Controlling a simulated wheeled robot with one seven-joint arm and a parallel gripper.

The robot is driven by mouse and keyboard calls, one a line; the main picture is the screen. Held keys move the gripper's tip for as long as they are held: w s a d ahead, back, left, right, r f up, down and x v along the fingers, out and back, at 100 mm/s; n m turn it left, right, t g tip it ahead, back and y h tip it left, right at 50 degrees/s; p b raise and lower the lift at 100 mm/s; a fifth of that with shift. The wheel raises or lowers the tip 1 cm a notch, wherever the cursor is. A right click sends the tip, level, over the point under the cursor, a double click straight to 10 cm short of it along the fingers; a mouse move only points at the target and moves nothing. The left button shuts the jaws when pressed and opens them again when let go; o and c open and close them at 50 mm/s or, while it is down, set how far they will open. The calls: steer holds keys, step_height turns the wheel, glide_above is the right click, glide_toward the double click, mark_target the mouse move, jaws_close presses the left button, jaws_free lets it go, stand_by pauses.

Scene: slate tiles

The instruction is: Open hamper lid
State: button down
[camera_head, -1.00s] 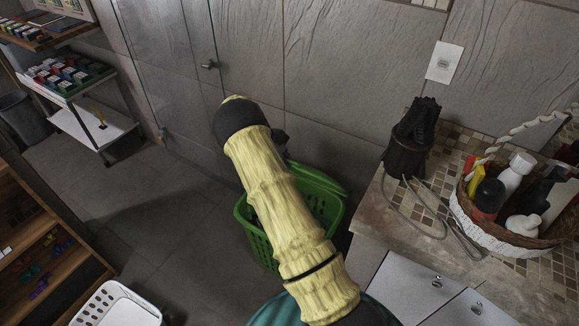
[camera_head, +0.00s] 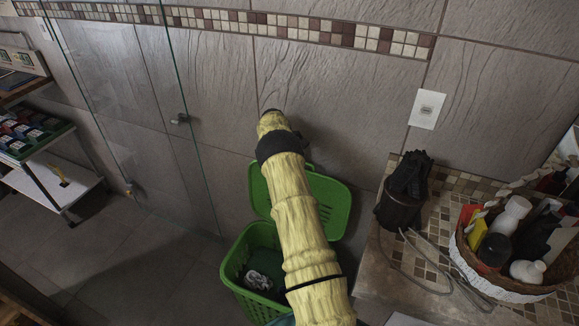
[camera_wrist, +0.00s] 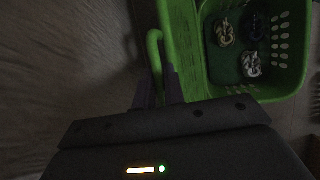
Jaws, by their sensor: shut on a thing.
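The green hamper (camera_head: 232,276) stands on the floor against the tiled wall, and its inside shows in the wrist view (camera_wrist: 283,88) with a few items at the bottom. Its green lid (camera_head: 333,204) is raised at the back, tilted up near the wall, and my arm crosses in front of part of it. In the wrist view the lid (camera_wrist: 185,45) is seen along its edge, with a curved green handle (camera_wrist: 153,42) on it. My gripper (camera_wrist: 158,92) is shut on this lid handle. In the head view my gripper is hidden behind my arm.
A counter (camera_head: 375,285) on the right holds a dark holder (camera_head: 403,190) with a cable and a wicker basket (camera_head: 512,290) of bottles. A glass panel (camera_head: 130,110) stands left of the hamper. Shelves (camera_head: 40,150) are at the far left. Floor left of the hamper is clear.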

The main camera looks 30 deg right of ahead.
steer(key=shift+w+d+f, duration=0.15)
steer(key=shift+d+f, duration=0.1)
steer(key=shift+f, duration=0.25)
steer(key=c, duration=1.5)
jaws_free()
steer(key=v, duration=1.8)
steer(key=shift+d+r+b, duration=0.3)
steer(key=shift+d+r, duration=0.05)
